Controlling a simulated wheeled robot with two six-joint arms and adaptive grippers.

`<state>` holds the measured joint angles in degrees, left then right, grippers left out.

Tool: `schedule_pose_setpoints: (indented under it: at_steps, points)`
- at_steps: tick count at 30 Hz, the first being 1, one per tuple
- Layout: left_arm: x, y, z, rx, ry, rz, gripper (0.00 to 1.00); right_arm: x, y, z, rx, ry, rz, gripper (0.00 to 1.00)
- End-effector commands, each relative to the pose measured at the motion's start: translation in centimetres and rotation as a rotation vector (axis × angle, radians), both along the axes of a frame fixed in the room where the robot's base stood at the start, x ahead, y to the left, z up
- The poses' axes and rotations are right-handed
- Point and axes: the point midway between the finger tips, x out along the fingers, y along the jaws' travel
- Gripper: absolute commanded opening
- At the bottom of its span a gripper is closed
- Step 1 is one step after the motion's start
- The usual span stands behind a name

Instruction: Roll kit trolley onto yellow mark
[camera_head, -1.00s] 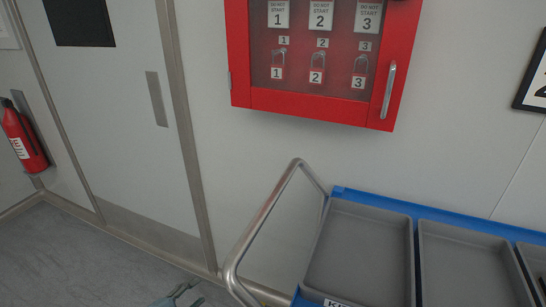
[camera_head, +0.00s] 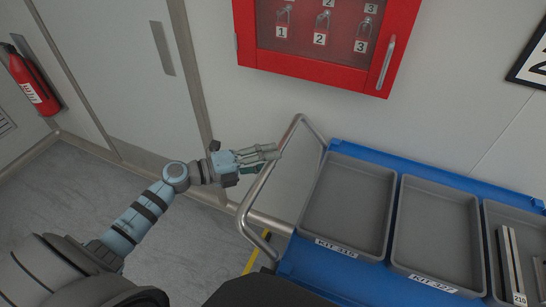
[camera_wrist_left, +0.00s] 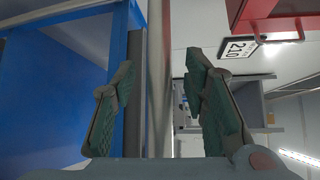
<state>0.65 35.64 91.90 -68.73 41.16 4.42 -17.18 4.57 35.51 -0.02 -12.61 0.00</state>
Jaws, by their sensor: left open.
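The kit trolley is blue with grey trays, and its blue top (camera_head: 330,270) fills the lower right of the head view. Its bent steel handle (camera_head: 251,195) rises at the trolley's left end. My left gripper (camera_head: 278,153) is open at the upper part of the handle, with its fingers pointing right across the bar. In the left wrist view, the open green-padded fingers (camera_wrist_left: 160,95) have a grey upright strip between them; I cannot tell whether they touch the handle. Part of a yellow floor mark (camera_head: 257,250) shows beneath the handle; the rest is hidden.
A red lockout cabinet (camera_head: 312,67) hangs on the wall above the trolley. A door (camera_head: 110,70) and a red fire extinguisher (camera_head: 36,88) are at the left. Grey floor (camera_head: 190,235) is clear left of the trolley.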

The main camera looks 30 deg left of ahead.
Motion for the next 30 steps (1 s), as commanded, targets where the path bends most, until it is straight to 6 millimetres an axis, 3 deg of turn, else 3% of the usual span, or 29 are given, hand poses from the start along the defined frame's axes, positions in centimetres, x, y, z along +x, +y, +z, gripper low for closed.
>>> schedule_pose_setpoints:
  at_steps: [5, 13, 21, 30]
  points:
    - [1.39, -1.25, -0.22, 0.000, 0.000, 0.000, 0.40, 0.00, 0.02, 0.22, 0.000, 0.000, 0.000, 0.26]
    - [1.53, -1.37, -0.35, 0.001, 0.002, -0.001, 0.40, 0.01, 0.07, 0.21, 0.001, 0.000, 0.000, 0.26]
    - [1.51, -1.34, -0.36, 0.003, 0.002, -0.001, 0.00, 0.01, 0.07, 0.21, 0.001, 0.000, -0.001, 0.26]
    - [1.51, -1.31, -0.40, 0.003, 0.002, -0.001, 0.00, -0.01, 0.06, 0.16, 0.001, 0.000, -0.001, 0.26]
